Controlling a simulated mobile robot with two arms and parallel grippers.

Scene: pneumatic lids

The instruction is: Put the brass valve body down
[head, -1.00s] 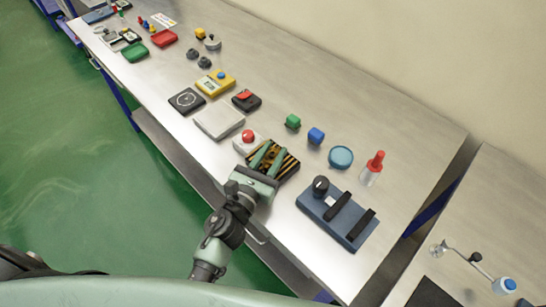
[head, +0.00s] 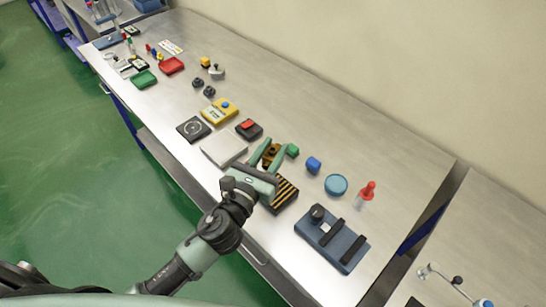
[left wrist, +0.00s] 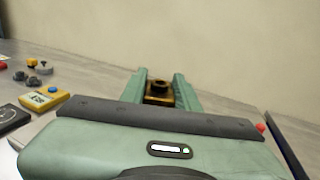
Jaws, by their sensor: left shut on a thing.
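The brass valve body (head: 271,155) is between the fingers of my left gripper (head: 270,153), which is shut on it. In the left wrist view the valve body (left wrist: 158,93) shows as a brass block with a dark round opening on top, between the two green fingers (left wrist: 159,92). In the head view the gripper is over the bench, beyond the black-and-yellow striped block (head: 285,195). I cannot tell whether the valve body touches the bench. My right gripper is not in view.
A red-topped bottle (head: 366,194) and a blue fixture (head: 332,239) stand nearby. The bench's back strip (head: 330,125) is clear.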

